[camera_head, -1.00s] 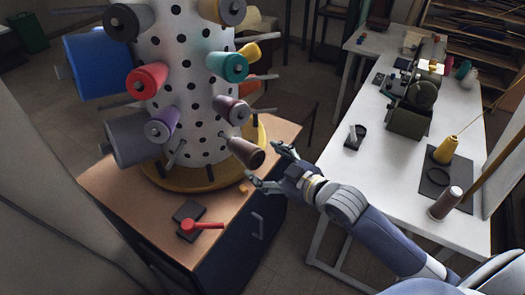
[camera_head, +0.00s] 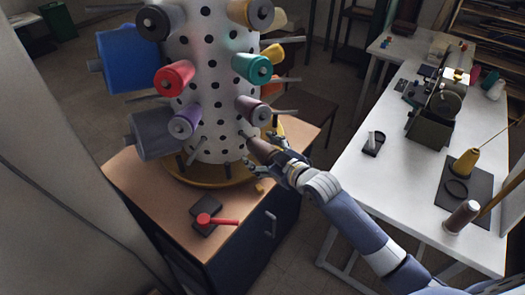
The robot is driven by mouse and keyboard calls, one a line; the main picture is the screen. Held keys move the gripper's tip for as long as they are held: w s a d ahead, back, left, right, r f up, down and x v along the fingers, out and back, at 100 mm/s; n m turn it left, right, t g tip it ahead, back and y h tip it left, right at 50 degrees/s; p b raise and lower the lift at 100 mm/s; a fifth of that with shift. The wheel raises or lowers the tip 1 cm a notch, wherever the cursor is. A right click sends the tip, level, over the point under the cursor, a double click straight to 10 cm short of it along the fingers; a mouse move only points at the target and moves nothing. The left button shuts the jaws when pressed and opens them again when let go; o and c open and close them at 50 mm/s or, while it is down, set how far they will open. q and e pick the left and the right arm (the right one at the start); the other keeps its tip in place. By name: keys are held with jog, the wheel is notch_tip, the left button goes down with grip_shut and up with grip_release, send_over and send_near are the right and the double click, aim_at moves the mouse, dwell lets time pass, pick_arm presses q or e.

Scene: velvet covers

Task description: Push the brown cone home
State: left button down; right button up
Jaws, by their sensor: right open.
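The brown cone (camera_head: 259,149) sits at the lower right of a white spool tower (camera_head: 212,75) with black holes, on a peg that sticks out toward my right arm. My right gripper (camera_head: 262,151) is open at the cone's outer end, one finger above it and one below. The fingers hide part of that end, and I cannot tell whether they touch it. My left gripper is out of view.
The tower stands on a round yellow base (camera_head: 190,178) on a wooden-topped cabinet (camera_head: 150,190). Red, teal, purple and other cones crowd the tower around the brown one. A red-handled tool (camera_head: 215,221) lies in front. A white worktable (camera_head: 400,185) stands to the right.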

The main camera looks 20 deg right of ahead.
aim_at(251, 144)
jog(key=c, duration=1.2)
jog(key=shift+w+a, duration=0.1)
jog(key=shift+w, duration=0.2)
jog(key=shift+w+a+r+b, duration=0.15)
jog(key=shift+w+b, duration=0.3)
jog(key=shift+b, duration=0.05)
jog(key=shift+b+x, duration=0.7)
jog(key=shift+x, duration=1.3)
